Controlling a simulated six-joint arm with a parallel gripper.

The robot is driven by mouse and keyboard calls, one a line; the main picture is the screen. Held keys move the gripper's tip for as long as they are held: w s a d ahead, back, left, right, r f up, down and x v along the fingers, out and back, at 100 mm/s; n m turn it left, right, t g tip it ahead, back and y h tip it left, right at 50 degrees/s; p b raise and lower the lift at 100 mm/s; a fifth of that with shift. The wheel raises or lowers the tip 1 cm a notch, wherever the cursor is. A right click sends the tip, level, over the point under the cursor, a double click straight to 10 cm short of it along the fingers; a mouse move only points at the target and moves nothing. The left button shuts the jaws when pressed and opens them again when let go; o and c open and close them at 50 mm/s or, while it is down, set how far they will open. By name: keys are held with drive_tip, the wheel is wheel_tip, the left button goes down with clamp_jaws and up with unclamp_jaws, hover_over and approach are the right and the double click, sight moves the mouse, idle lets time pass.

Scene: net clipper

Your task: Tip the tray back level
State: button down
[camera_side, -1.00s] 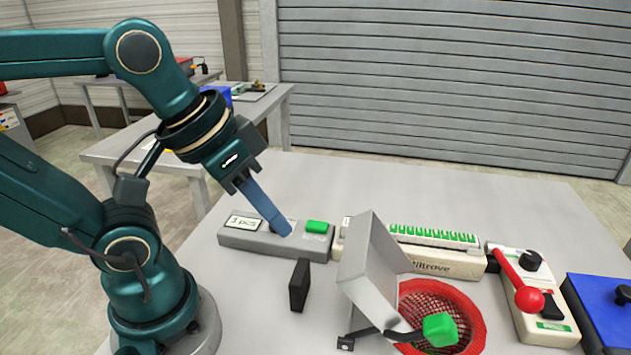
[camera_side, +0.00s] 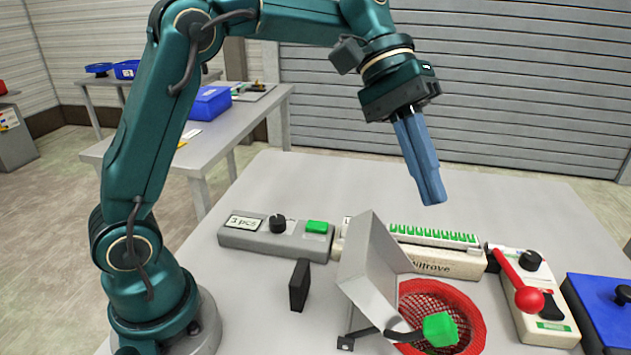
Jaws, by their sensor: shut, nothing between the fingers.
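The grey tray (camera_side: 372,268) stands tipped steeply on its side near the middle front of the table, its open face toward the right. A dark lever arm with a green block-shaped end (camera_side: 440,329) runs from the tray's foot out over the red net basket (camera_side: 470,313). My gripper (camera_side: 434,203) has blue fingers that are shut and empty. It is in the air above and to the right of the tray, over the strip with green teeth, touching nothing.
A grey box with a black knob (camera_side: 278,223) and green button (camera_side: 317,227) lies left of the cream toothed strip (camera_side: 445,262). A small black block (camera_side: 299,285) stands left of the tray. A red-balled lever (camera_side: 529,299) and blue box (camera_side: 603,310) are at right. The back of the table is clear.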

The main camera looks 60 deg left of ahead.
sight(445, 312)
drive_tip(key=w+f+n+g+h, duration=0.1)
drive_tip(key=w+f, duration=0.1)
drive_tip(key=f, duration=0.5)
drive_tip(key=w+f+n+g+h, duration=0.1)
drive_tip(key=w+f+g+h, duration=0.1)
drive_tip(key=f, duration=0.6)
drive_tip(key=shift+w+f+g+h, duration=0.2)
drive_tip(key=shift+w+g+h, duration=0.1)
drive_tip(key=shift+w, duration=0.5)
drive_tip(key=shift+d, duration=0.15)
drive_tip(key=x, duration=1)
drive_tip(key=shift+s+a+r, duration=0.25)
drive_tip(key=shift+a+r, duration=0.05)
drive_tip(key=shift+r, duration=0.25)
drive_tip(key=shift+s+a+r, duration=0.25)
drive_tip(key=shift+a+r, duration=0.05)
drive_tip(key=shift+r, duration=0.25)
drive_tip(key=shift+s+a+r, duration=0.3)
drive_tip(key=shift+r, duration=0.2)
drive_tip(key=shift+r, duration=0.1)
